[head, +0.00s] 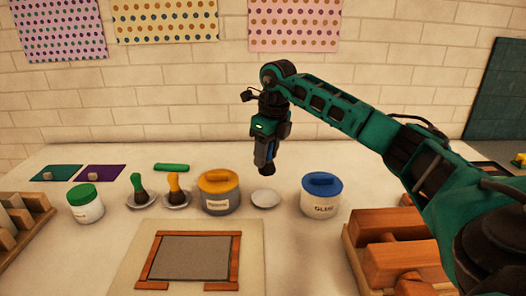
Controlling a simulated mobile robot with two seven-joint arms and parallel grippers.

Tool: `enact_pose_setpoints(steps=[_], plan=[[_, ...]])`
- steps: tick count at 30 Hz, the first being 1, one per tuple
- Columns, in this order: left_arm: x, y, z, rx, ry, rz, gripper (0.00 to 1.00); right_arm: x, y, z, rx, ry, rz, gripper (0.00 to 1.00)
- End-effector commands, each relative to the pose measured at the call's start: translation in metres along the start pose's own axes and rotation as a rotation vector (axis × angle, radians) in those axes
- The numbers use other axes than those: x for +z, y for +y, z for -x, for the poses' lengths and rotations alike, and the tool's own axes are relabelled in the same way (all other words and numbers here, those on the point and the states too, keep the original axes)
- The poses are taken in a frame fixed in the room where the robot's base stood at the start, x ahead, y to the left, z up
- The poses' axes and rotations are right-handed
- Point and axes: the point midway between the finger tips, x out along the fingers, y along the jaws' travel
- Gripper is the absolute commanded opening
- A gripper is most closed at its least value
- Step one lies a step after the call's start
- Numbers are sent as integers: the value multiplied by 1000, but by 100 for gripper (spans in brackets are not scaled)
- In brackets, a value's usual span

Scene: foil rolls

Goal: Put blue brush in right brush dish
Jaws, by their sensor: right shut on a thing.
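My right gripper (268,146) hangs down above the table, shut on the blue brush. The brush's dark bristles (267,169) point down, and a little of its blue handle shows between the fingers. The right brush dish (265,199) is a small white saucer, empty, on the table below the brush. The brush is above the dish and apart from it. A green brush (138,187) and an orange brush (174,187) stand in two similar dishes to the left. My left gripper is not in view.
An orange-lidded jar (218,202) stands close left of the empty dish, and a blue-lidded glue jar (321,204) stands to its right. A wooden frame (237,262) lies in front. A crate of wooden blocks (357,262) is at the right.

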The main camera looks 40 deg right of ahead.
Motion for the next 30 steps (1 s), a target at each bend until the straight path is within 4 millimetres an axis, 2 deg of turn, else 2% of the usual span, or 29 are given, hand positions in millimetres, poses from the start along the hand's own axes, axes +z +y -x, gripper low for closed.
enact_pose_setpoints(steps=[11, 25, 30], plan=[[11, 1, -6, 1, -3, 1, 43, -2, -2, -12, 0, 0, 0, 13], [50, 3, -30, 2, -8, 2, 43, -9, -1, -57, 0, 0, 1, 13], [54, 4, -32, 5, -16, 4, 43, -11, -1, -70, 0, 0, 1, 13]])
